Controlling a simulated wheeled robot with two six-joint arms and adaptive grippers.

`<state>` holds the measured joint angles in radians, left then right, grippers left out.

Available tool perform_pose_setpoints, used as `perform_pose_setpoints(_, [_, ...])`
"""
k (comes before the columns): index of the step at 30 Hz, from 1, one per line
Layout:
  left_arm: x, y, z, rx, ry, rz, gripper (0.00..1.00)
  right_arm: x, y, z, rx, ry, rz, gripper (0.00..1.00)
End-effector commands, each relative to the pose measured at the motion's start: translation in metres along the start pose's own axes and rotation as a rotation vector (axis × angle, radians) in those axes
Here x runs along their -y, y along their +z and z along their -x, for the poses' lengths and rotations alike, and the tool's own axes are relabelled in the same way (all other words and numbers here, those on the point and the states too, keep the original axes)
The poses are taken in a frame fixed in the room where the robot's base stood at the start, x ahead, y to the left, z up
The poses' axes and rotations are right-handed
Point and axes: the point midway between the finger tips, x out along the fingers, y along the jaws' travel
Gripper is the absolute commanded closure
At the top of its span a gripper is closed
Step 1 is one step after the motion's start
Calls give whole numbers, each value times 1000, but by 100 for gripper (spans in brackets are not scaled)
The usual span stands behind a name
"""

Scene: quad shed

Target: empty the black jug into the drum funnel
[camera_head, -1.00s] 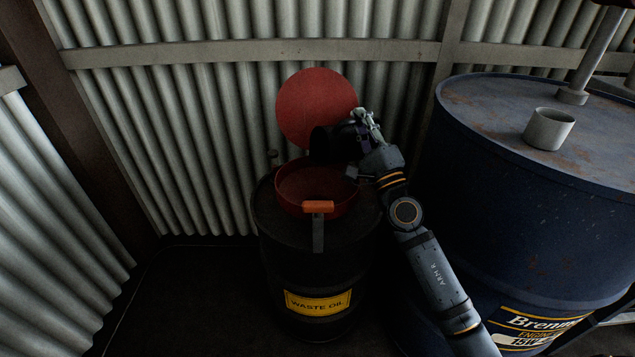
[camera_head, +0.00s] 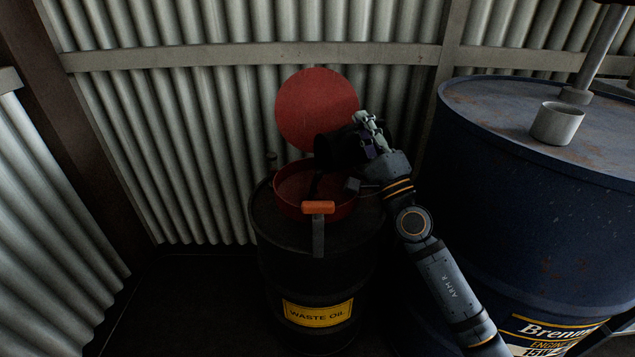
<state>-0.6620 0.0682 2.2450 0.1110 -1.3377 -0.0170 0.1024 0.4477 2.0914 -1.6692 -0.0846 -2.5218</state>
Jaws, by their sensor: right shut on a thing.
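The black jug (camera_head: 331,151) is tipped on its side, mouth to the left, above the red funnel (camera_head: 341,205). A dark streak (camera_head: 314,184) runs from the jug's mouth down into the funnel and looks like poured oil. My right gripper (camera_head: 366,137) is shut on the jug at its right end, and its fingers partly cover it. The funnel sits on the black drum (camera_head: 278,222) with the yellow waste oil label. Its round red lid (camera_head: 316,100) stands open behind it. The jug's inside is too dark to read. My left gripper is out of view.
A lever with an orange grip (camera_head: 318,208) sticks out at the funnel's front. A large blue drum (camera_head: 520,215) stands close on the right, with a grey cup (camera_head: 557,124) on top. Corrugated walls (camera_head: 180,150) close in behind and left. Dark floor is clear at lower left.

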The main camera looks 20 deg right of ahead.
Motion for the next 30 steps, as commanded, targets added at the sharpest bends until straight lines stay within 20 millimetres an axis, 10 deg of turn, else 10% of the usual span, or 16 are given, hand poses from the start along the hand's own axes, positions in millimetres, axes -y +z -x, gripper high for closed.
perform_pose_setpoints(30, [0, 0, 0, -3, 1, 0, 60, 7, 3, 0, 13, -11, 29, 100])
